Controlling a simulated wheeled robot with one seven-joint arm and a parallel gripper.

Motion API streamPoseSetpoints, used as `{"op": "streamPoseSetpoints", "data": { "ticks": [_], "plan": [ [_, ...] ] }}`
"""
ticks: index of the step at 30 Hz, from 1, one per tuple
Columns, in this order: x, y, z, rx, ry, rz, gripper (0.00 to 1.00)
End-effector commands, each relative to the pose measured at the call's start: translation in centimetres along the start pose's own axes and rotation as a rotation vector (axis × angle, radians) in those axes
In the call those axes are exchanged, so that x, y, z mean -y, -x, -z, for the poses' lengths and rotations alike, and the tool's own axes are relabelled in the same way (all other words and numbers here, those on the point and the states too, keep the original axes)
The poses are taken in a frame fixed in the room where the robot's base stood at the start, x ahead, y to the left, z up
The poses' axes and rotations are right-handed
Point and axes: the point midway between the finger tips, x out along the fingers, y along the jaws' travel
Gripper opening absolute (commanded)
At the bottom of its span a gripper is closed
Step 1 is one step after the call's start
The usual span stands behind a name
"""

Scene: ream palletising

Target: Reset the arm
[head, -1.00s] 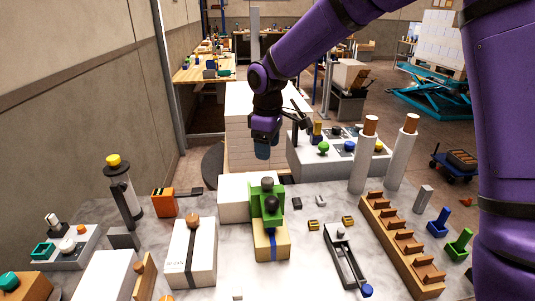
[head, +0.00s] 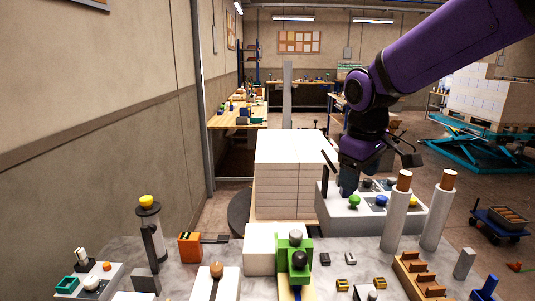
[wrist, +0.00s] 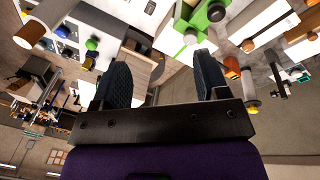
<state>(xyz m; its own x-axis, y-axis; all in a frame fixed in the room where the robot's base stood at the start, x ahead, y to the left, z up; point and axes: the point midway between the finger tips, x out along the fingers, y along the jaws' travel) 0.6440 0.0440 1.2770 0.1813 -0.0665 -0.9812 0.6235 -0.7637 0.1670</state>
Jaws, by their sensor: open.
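My purple arm comes in from the upper right in the head view, and my gripper (head: 347,190) hangs at its end. It appears in front of the grey box with coloured knobs (head: 333,210), to the right of the stack of white reams (head: 290,175). In the wrist view the two dark, ribbed fingers of my gripper (wrist: 162,82) stand well apart. Nothing is held between them. The wrist picture looks upside down, with the workbench things along its top edge. Whether the fingers touch anything is not clear, but they look free.
A marble-topped bench (head: 210,255) fills the front, holding a green clamp-like device (head: 303,262), two white cylinders with brown tops (head: 398,215), a yellow-capped canister (head: 150,235) and an orange block (head: 189,246). A blue cart (head: 497,222) stands on the floor at right.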

Motion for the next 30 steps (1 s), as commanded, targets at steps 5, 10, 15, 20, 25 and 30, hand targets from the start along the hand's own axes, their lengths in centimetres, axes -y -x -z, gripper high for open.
{"op": "streamPoseSetpoints", "data": {
  "ticks": [5,10,15,20,25,30],
  "plan": [
    [-0.1,3.2,-5.2,-0.047,-0.152,-0.04,0.68],
    [0.3,5.2,-10.1,-0.098,-0.295,-0.059,0.68],
    [1.2,6.6,-14.8,-0.158,-0.437,-0.065,0.68],
    [2.4,7.1,-18.9,-0.217,-0.563,-0.058,0.68],
    [3.5,7.1,-21.9,-0.268,-0.66,-0.042,0.68],
    [4.1,7.0,-23.1,-0.289,-0.703,-0.033,0.68]
  ]
}}
